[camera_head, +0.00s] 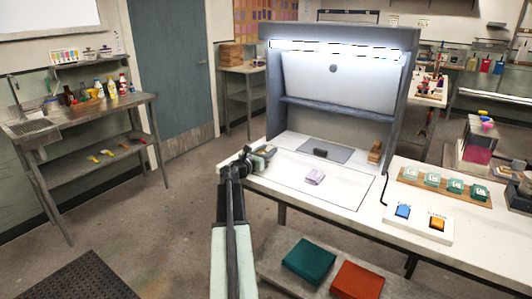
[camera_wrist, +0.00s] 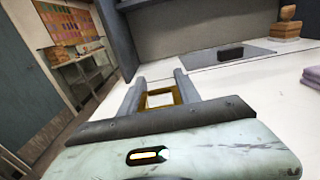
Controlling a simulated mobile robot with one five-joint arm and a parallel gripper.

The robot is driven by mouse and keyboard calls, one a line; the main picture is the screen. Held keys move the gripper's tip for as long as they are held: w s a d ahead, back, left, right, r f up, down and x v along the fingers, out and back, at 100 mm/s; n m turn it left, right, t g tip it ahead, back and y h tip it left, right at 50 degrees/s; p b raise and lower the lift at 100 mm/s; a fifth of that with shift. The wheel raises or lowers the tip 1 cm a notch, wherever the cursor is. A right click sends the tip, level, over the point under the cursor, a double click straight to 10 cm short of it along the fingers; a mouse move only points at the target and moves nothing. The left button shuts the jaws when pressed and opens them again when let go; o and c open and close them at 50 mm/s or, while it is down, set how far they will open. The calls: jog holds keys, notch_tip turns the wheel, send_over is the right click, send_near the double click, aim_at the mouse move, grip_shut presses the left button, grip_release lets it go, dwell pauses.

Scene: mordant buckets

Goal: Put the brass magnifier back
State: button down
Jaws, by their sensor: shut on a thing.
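My gripper (camera_wrist: 160,88) is shut on a small square brass frame, the brass magnifier (camera_wrist: 163,91), with a pale patch showing through its middle. In the head view my gripper (camera_head: 262,155) is at the left edge of the white bench (camera_head: 285,178), below the lit hood. The magnifier is too small there to make out clearly. A grey mat (camera_head: 338,151) lies at the back of the bench under the hood. A small black block (camera_head: 320,153) stands on it and also shows in the wrist view (camera_wrist: 230,53).
A folded lilac cloth (camera_head: 315,177) lies mid-bench. A wooden block (camera_head: 375,152) stands to the right of the mat. Further right are a wooden strip (camera_head: 408,185) with several teal blocks and a panel with blue (camera_head: 403,211) and orange buttons. Bare white bench surrounds the cloth.

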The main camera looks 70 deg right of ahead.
jog(key=c, duration=0.9)
grip_release()
jog(key=shift+o, duration=0.2)
jog(key=shift+r+p, duration=1.05)
jog(key=v, duration=0.8)
jog(key=f+b+v, duration=0.1)
jog(key=v, duration=0.3)
